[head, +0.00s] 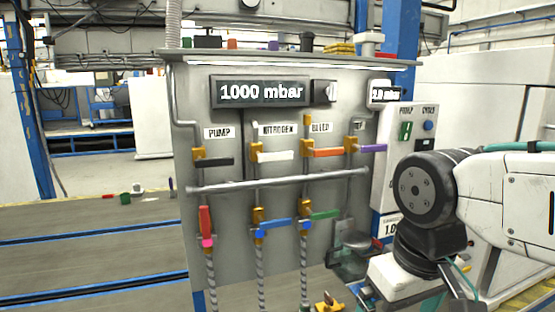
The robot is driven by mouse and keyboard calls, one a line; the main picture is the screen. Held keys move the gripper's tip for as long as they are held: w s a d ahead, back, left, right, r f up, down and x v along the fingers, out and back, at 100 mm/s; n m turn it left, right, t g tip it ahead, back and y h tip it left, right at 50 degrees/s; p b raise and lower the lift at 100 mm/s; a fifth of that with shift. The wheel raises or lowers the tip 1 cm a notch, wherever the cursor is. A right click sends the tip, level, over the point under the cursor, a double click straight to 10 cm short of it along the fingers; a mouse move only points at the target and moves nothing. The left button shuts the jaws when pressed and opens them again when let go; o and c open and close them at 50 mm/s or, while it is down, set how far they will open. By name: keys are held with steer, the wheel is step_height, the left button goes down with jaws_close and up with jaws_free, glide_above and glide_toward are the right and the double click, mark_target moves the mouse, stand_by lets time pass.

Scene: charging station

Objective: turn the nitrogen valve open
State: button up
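The nitrogen valve (275,156) is on the grey panel (225,275), below the NITROGEN label (278,130). It has a brass body and a white lever lying level, pointing right across the pipe. My arm comes in from the right, with its dark joint right of the panel and its lower links running down to the bottom edge. My gripper's fingers do not show, so their state is hidden. No part of my arm touches the nitrogen valve.
Beside it are the black pump lever (216,162), an orange lever (328,152) and a purple lever (372,148). A metal bar (280,181) crosses below. Red (205,220), blue (276,224) and green (322,215) handles sit lower. The display (261,92) reads 1000 mbar.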

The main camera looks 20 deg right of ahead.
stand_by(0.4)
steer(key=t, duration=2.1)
glide_toward(276, 155)
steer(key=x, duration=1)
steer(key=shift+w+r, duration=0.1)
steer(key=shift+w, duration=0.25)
